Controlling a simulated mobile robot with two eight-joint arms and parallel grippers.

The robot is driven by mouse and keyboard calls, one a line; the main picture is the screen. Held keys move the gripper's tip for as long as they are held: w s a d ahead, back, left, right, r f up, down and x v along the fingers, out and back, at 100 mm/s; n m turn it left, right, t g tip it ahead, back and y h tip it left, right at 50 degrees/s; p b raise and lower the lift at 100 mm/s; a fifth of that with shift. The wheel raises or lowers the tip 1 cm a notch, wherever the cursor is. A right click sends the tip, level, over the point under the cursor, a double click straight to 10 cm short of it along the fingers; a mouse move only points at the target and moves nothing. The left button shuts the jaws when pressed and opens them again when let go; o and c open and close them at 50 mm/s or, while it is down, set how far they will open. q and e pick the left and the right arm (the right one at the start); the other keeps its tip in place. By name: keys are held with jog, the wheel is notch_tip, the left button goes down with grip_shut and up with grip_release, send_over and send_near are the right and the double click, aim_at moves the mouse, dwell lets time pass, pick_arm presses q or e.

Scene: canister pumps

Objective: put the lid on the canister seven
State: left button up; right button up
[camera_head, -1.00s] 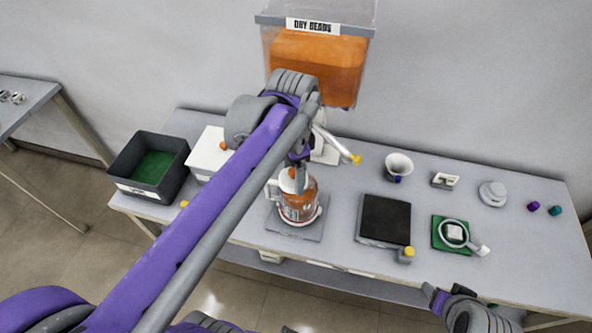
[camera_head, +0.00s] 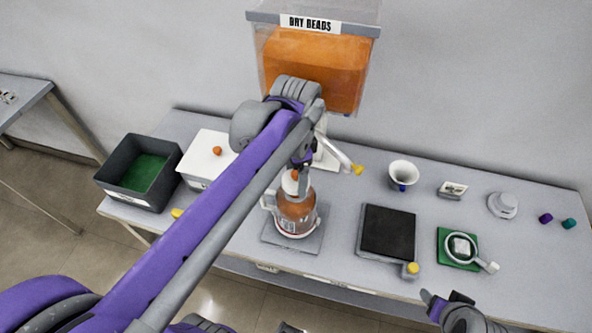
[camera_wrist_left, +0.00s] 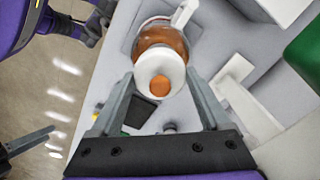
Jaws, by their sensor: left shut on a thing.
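The canister (camera_head: 296,214) is a clear jug of orange beads with a white handle on its left side. It stands upright on a grey square plate (camera_head: 278,243). It also shows in the left wrist view (camera_wrist_left: 160,36). The white round lid (camera_head: 291,188) with an orange knob is at the canister's mouth; in the left wrist view the lid (camera_wrist_left: 150,63) overlaps the canister. I cannot tell whether it is seated. My left gripper (camera_wrist_left: 160,80) is shut on the lid, a finger at each side. My right gripper (camera_head: 438,302) is at the front edge, its jaws unclear.
A dispenser labelled DRY BEADS (camera_head: 315,65) with a white spout stands behind the canister. A white box (camera_head: 200,160) and dark bin (camera_head: 140,170) are at left. A black-topped scale (camera_head: 388,232), white cup (camera_head: 402,175) and green mat (camera_head: 448,246) are at right.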

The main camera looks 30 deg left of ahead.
pick_arm(q)
jog(key=shift+f, duration=0.25)
jog(key=shift+w, duration=0.1)
pick_arm(e)
jog(key=shift+f, duration=0.2)
pick_arm(q)
jog(key=shift+f+b, duration=0.75)
jog(key=shift+f, duration=0.6)
pick_arm(e)
jog(key=shift+s+f, duration=0.2)
jog(key=shift+f, duration=0.3)
jog(key=shift+s+f, duration=0.15)
jog(key=shift+f, duration=0.3)
dwell(0.4)
pick_arm(q)
jog(key=o, duration=1.2)
jog(key=shift+c, duration=0.2)
pick_arm(e)
jog(key=shift+r, duration=0.1)
pick_arm(q)
jog(key=shift+r+p, duration=2)
jog(key=shift+r, duration=1.55)
pick_arm(e)
notch_tip(320, 180, up, 6)
jog(key=w, duration=0.2)
jog(key=shift+w+f, duration=0.2)
jog(key=shift+f, duration=0.05)
